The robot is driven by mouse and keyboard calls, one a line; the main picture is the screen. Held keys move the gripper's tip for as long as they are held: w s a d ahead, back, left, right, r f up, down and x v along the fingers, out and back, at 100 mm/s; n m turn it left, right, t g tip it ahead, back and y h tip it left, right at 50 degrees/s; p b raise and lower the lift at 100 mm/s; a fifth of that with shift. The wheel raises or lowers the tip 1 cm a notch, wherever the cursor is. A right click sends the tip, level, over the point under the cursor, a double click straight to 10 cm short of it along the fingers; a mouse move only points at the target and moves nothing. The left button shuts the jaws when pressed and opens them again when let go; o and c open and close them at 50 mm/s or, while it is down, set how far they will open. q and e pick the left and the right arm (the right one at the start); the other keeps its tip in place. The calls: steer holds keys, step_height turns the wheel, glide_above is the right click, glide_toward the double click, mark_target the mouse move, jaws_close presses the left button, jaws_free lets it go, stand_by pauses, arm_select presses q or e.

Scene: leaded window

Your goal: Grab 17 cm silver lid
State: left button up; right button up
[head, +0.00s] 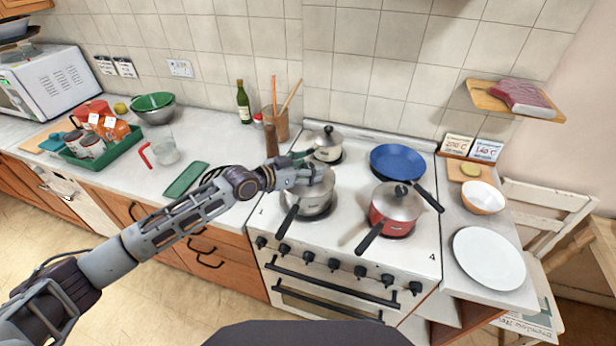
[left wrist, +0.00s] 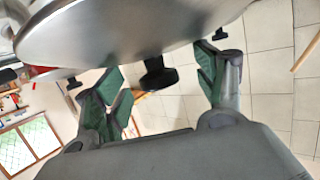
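Three silver lids with dark knobs sit on the stove's pots: one on the silver pot at front left (head: 316,193), one on the red pot (head: 400,203) and one on the back pot (head: 327,137). Which is 17 cm I cannot read. My left gripper (head: 303,165) is at the front-left lid and partly hides it. In the left wrist view a large silver lid (left wrist: 130,30) fills the top. Its black knob (left wrist: 158,76) appears between the spread green-padded fingers of that gripper (left wrist: 158,88), with gaps on both sides. My right gripper is out of view.
A blue pan (head: 397,161) stands behind the red pot. A pepper mill (head: 271,140) and a utensil holder (head: 281,122) stand left of the back pot. A white plate (head: 488,258) and a bowl (head: 482,198) are at right.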

mark_target(308, 166)
arm_select(q)
steer(key=shift+s+a+f, duration=0.1)
steer(key=shift+s+f, duration=0.1)
steer(key=shift+f, duration=0.3)
steer(key=c, duration=0.9)
steer(key=shift+f, duration=0.15)
steer(key=shift+c, duration=1.3)
steer(key=shift+w+r, duration=0.1)
steer(key=shift+r, duration=0.45)
step_height(308, 166, up, 10)
steer(key=shift+w+f+b, duration=0.1)
steer(key=shift+w+b, duration=0.05)
steer(key=shift+b, duration=0.5)
